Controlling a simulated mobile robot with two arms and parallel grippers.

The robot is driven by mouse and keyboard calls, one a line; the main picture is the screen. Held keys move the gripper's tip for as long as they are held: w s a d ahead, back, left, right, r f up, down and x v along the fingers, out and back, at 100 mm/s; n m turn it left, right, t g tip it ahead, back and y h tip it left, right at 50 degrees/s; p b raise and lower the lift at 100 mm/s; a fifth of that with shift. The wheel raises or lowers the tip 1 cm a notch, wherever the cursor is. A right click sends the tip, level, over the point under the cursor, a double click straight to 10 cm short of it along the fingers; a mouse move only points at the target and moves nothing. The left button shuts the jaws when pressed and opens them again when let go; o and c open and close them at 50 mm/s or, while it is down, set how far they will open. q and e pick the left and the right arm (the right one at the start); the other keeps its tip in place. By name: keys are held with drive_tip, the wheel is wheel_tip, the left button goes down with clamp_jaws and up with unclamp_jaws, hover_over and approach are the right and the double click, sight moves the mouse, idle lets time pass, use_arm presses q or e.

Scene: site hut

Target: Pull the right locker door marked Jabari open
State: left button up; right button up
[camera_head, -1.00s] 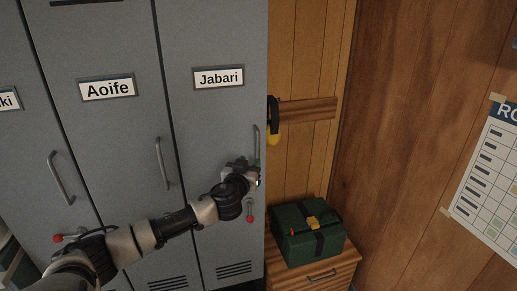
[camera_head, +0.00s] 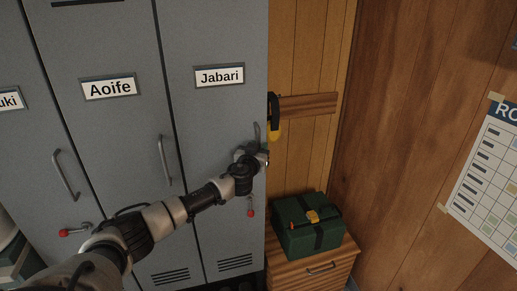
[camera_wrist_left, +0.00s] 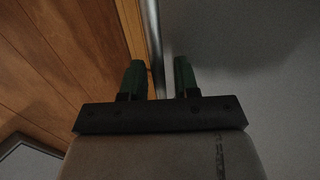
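The grey locker door marked Jabari (camera_head: 205,130) is the rightmost door and looks closed. Its upright metal handle (camera_head: 257,130) is near the right edge; the upper end shows, and my gripper hides the lower part. My left gripper (camera_head: 264,153) is at the handle's lower part. In the left wrist view, the two green fingers (camera_wrist_left: 158,80) stand apart. A bright vertical metal strip (camera_wrist_left: 160,35) runs up between them; I cannot tell whether it is the handle or the door edge, and no contact is clear. My right gripper is not in view.
A red-tipped lever (camera_head: 251,212) is below the handle. The Aoife door (camera_head: 105,140) is on the left. A green box (camera_head: 309,226) sits on a wooden cabinet (camera_head: 335,268) right of the lockers. A wooden rail with a yellow item (camera_head: 275,131) is close beyond the door edge.

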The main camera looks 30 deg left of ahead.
use_arm(q)
clamp_jaws()
